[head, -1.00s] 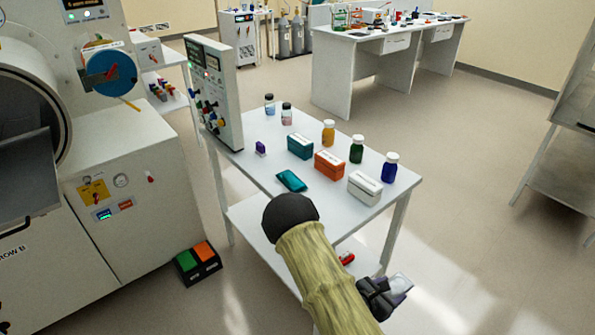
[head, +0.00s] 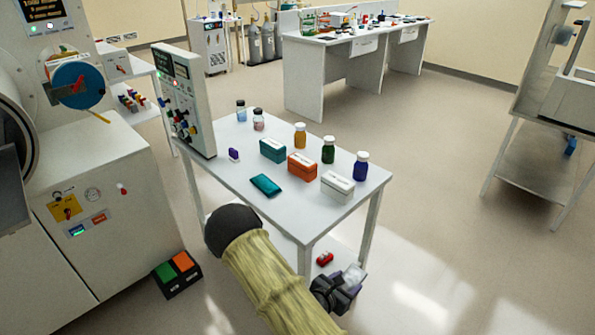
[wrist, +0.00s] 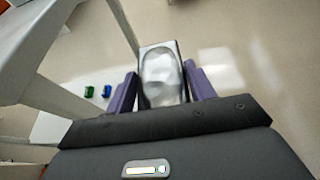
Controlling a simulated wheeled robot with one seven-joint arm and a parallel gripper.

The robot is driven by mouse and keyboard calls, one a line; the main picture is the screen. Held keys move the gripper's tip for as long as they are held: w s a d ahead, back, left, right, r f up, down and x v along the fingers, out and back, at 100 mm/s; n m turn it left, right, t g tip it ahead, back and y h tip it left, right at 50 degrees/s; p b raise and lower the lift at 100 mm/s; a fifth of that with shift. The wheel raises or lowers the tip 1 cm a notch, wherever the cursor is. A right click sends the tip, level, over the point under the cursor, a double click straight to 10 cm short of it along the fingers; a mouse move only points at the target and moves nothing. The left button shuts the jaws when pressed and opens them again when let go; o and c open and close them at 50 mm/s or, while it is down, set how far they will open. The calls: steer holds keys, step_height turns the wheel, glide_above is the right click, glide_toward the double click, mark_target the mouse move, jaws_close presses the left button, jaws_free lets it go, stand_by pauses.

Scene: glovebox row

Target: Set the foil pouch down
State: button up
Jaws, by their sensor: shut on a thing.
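The foil pouch (wrist: 162,75) is silvery and shiny, gripped between the purple fingers of my gripper (wrist: 163,88) in the wrist view. In the head view, my gripper (head: 340,288) is low at the front right of the white table, with the pale pouch (head: 354,275) at its tip. My gripper is shut on the pouch and holds it over the floor, beside the table and lower than its top. The pouch's far side is hidden.
The white table (head: 215,165) carries a teal pouch (head: 266,185), a teal box (head: 272,150), an orange box (head: 302,165), a white box (head: 337,186) and several bottles. A control panel (head: 182,100) stands at its left end. The tabletop's front left is clear.

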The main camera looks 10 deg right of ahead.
mark_target(346, 284)
steer(key=shift+r+p, duration=1.9)
steer(key=shift+r, duration=0.25)
steer(key=shift+f, duration=0.1)
steer(key=a+r+n+t+y, duration=0.1)
steer(key=a+r+n, duration=0.1)
steer(key=a, duration=0.6)
steer(key=a+r+n+t+y, duration=0.2)
steer(key=a+r, duration=0.2)
steer(key=a, duration=0.5)
steer(key=shift+w+r+y, duration=0.3)
steer(key=shift+w+r, duration=0.05)
steer(key=shift+w, duration=0.1)
